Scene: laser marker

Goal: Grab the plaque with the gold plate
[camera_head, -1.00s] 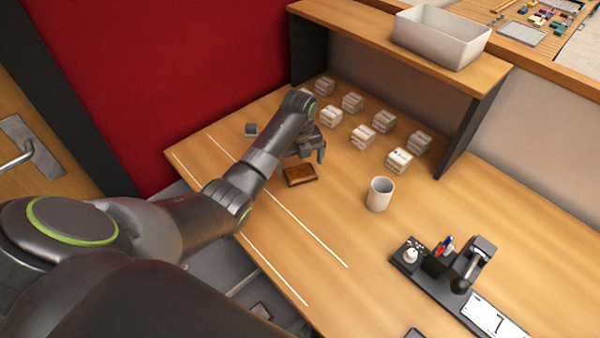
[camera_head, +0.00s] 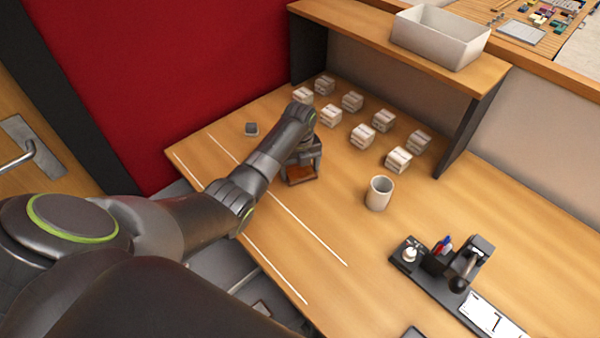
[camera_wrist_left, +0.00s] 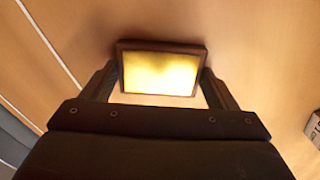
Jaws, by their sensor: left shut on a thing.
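The plaque (camera_wrist_left: 162,73) is a dark wooden block with a shiny gold plate on its face, seen in the left wrist view between my fingers. In the head view the plaque (camera_head: 300,174) shows as a brown block on the desk, partly covered by my left gripper. My left gripper (camera_head: 301,168) is over it, with one finger at each side. In the left wrist view my left gripper (camera_wrist_left: 158,88) is shut on the plaque's two short sides. I cannot tell whether the plaque still touches the desk. My right gripper is not in view.
Several small white boxes (camera_head: 361,136) stand behind the plaque. A white mug (camera_head: 379,193) stands to its right. A dark device (camera_head: 462,268) sits at the lower right. A shelf (camera_head: 400,45) holds a white bin (camera_head: 441,36).

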